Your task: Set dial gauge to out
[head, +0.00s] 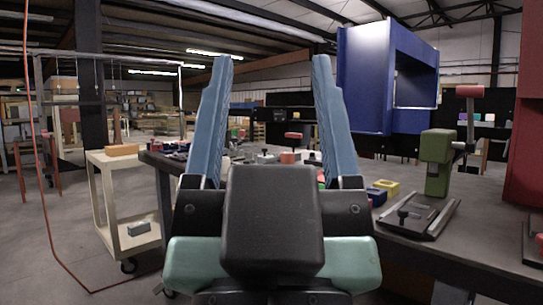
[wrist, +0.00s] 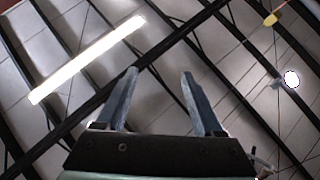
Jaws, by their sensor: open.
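My gripper (head: 272,68) stands upright in the middle of the head view, its two blue fingers spread wide with nothing between them. In the wrist view my gripper (wrist: 159,72) also shows open and empty, with only the ceiling beyond it. I cannot make out a dial gauge in either view. Several small parts lie on the dark workbench (head: 480,240) behind my gripper, too small or too covered to name for certain. My gripper hides part of the bench and is apart from everything on it.
A green hand press (head: 437,160) stands on the bench at right, near a large blue housing (head: 364,75). A yellow block (head: 387,187) lies left of the press. A pale cart (head: 116,160) stands at left, near a hanging orange hose (head: 34,150). Open floor lies at far left.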

